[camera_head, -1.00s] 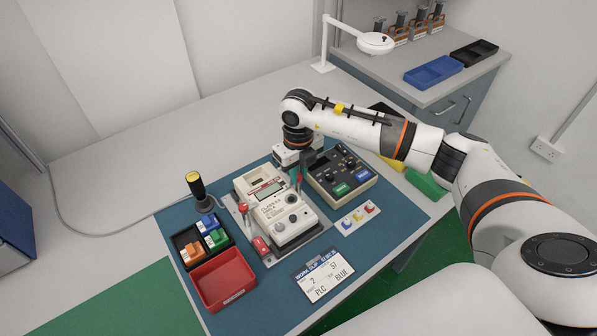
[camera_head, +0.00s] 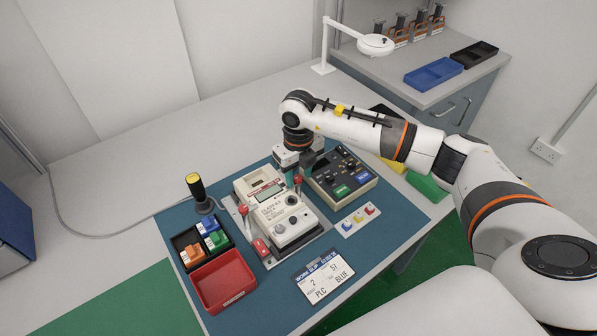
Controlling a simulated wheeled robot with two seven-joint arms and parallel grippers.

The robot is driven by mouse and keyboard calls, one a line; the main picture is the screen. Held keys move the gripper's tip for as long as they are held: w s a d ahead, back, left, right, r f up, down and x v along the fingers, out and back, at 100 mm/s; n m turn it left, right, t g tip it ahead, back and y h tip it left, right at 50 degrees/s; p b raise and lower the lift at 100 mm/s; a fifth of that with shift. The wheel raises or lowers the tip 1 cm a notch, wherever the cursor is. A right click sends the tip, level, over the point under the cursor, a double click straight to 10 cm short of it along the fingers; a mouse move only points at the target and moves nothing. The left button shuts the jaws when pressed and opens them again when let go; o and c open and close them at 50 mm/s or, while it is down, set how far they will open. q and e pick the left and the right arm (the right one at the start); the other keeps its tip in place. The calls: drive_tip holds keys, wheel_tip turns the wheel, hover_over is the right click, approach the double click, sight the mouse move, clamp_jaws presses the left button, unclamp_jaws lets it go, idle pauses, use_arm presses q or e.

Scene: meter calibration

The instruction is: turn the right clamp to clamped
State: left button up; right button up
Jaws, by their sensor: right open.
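The meter (camera_head: 287,221) is a white device with a small display, seated on a grey fixture plate on the blue mat. The right clamp (camera_head: 298,182) shows as a red knob on a short upright lever at the meter's right side. The left clamp (camera_head: 242,210) has a similar red knob at the meter's left side. My right gripper (camera_head: 298,171) is open, pointing down just above and behind the right clamp's knob. The fingers partly overlap each other, and I cannot tell whether they touch the knob. My left gripper is not in view.
A dark control box (camera_head: 341,173) stands close to the right of the gripper. A red tray (camera_head: 223,281), a black tray of coloured blocks (camera_head: 183,239), a yellow-topped tool (camera_head: 197,190) and a work slip (camera_head: 323,276) surround the meter. The table's back left is clear.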

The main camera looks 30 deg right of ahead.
sight(298, 177)
wheel_tip(298, 177, up, 12)
drive_tip(key=b, duration=0.2)
idle(0.7)
